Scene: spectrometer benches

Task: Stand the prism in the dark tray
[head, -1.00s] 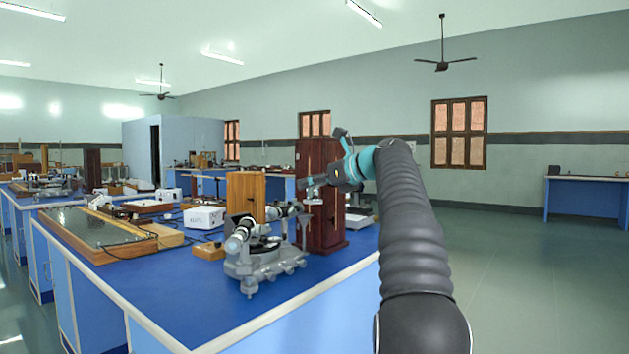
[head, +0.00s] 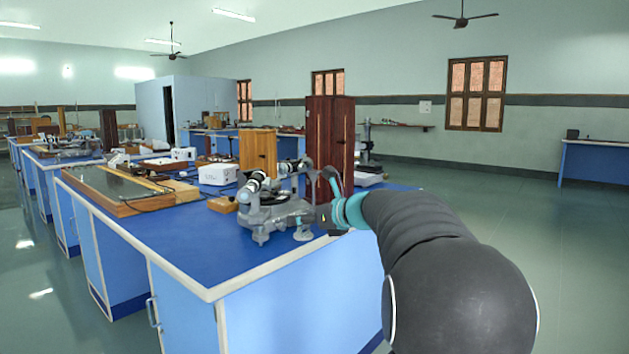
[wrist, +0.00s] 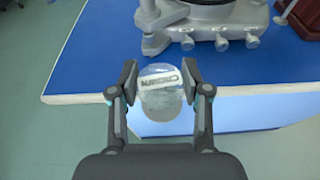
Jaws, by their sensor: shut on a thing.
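The prism (wrist: 161,100) is a clear, glassy piece with a white label printed with dark letters, upside down in the wrist view. My gripper (wrist: 158,80) is shut on it, with one finger at each side. In the wrist view it appears over the front edge of the blue bench. I cannot make out the dark tray in either view.
The grey spectrometer (head: 268,208) stands close to the prism; its feet (wrist: 222,42) show in the wrist view. Behind are a dark red cabinet (head: 330,135), a light wooden box (head: 258,150) and a white box (head: 217,174). The bench's front left top (head: 190,245) is clear.

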